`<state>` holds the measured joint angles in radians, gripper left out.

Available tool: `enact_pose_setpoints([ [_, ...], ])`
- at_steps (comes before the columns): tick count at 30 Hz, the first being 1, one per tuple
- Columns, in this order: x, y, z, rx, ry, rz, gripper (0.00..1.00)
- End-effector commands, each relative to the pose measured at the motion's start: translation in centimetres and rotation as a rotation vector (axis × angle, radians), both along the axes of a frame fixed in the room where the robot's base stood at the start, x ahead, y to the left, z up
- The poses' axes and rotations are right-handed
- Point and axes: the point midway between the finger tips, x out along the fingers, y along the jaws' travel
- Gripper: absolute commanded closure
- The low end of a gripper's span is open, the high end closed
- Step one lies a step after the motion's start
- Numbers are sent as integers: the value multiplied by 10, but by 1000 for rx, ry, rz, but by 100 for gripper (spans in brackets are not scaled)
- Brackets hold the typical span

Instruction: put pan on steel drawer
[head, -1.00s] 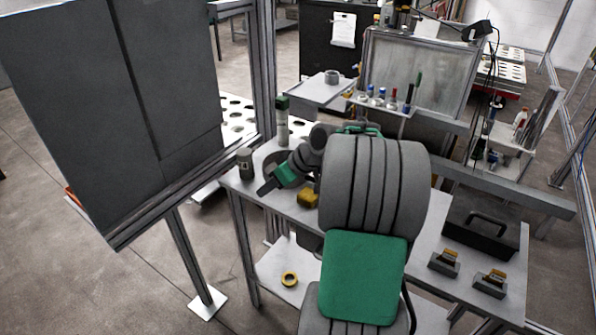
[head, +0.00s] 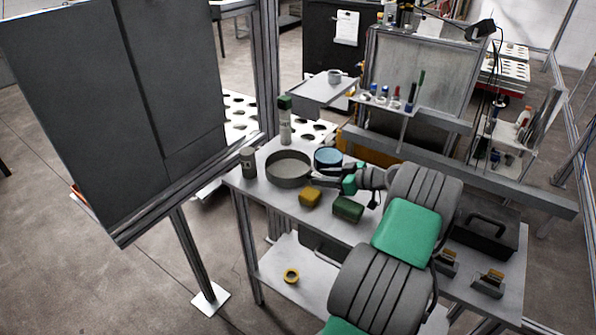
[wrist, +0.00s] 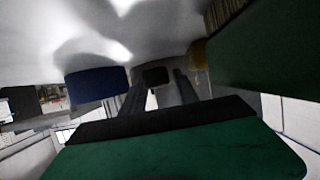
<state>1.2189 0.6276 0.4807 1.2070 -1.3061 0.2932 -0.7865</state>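A blue pot (head: 328,157) stands close behind my gripper. A black toolbox (head: 482,232) is at right.

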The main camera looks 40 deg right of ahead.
Motion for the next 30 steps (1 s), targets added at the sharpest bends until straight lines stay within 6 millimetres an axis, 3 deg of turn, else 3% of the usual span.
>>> enact_pose_setpoints([
  [4,19,8,-7,0,1,2,64],
  [10,20,8,-9,0,1,0,64],
  [23,20,8,-9,0,0,0,99],
  [30,20,8,-8,0,0,0,100],
])
